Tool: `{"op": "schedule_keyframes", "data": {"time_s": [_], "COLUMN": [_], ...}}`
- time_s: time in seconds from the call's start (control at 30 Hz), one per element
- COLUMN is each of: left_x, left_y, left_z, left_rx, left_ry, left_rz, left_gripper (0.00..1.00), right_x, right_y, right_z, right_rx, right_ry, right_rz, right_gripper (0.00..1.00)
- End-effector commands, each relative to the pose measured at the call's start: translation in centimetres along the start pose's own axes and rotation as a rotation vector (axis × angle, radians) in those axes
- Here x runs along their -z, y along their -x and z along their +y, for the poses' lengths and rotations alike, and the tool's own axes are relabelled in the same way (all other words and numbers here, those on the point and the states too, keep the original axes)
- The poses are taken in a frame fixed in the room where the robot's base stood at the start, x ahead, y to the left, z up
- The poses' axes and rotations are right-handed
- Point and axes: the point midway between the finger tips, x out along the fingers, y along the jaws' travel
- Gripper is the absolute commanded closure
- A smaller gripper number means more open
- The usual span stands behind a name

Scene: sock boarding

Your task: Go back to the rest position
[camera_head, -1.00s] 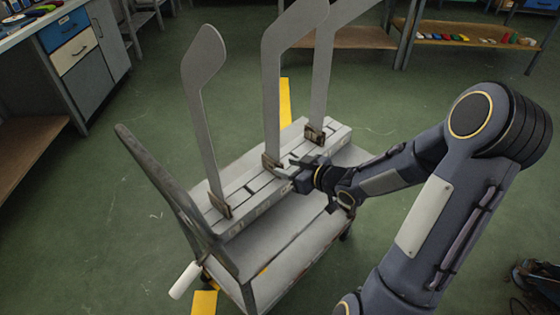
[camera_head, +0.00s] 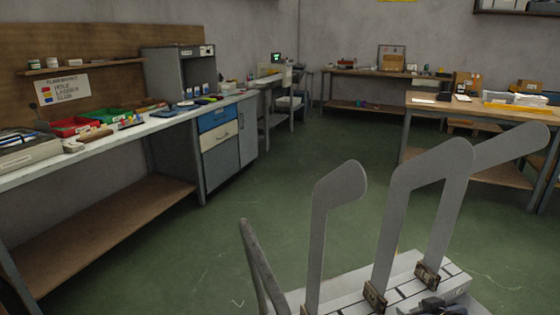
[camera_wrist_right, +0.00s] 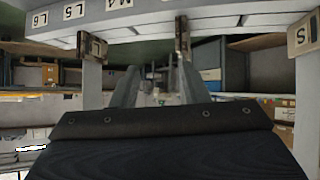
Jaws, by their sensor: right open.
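My right gripper (camera_head: 436,308) shows only in part at the bottom edge of the head view. It is open beside the cart's slotted top, near the bases of the middle and right boards, and I see nothing held in it. Three flat grey sock-shaped boards stand upright on the cart top (camera_head: 408,290): a left board (camera_head: 320,230), a middle board (camera_head: 395,220) and a right board (camera_head: 450,210). In the right wrist view, a white strip with size labels (camera_wrist_right: 150,14) runs along the top, with tagged board bases hanging below it. My left gripper is not in view.
The cart's dark push handle (camera_head: 262,265) rises left of the boards. A long workbench (camera_head: 105,143) with bins lines the left wall. A drawer cabinet (camera_head: 222,140) stands at its end. Tables with boxes (camera_head: 485,105) stand at the back right. The green floor between is clear.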

Motion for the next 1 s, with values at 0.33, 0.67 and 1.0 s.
{"op": "schedule_keyframes", "data": {"time_s": [0.33,0.67,1.0], "left_x": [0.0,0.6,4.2], "left_y": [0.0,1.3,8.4], "left_z": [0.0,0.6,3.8], "left_rx": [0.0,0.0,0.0], "left_ry": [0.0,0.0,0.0], "left_rz": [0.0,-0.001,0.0], "left_gripper": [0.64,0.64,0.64], "right_x": [-3.6,-5.7,1.1], "right_y": [12.4,20.0,24.8], "right_z": [-5.6,-12.7,-11.8], "right_rx": [0.002,0.261,0.251], "right_ry": [-0.298,-0.434,-0.433], "right_rz": [-0.289,-0.435,-0.436], "right_gripper": [0.59,0.59,0.59]}}
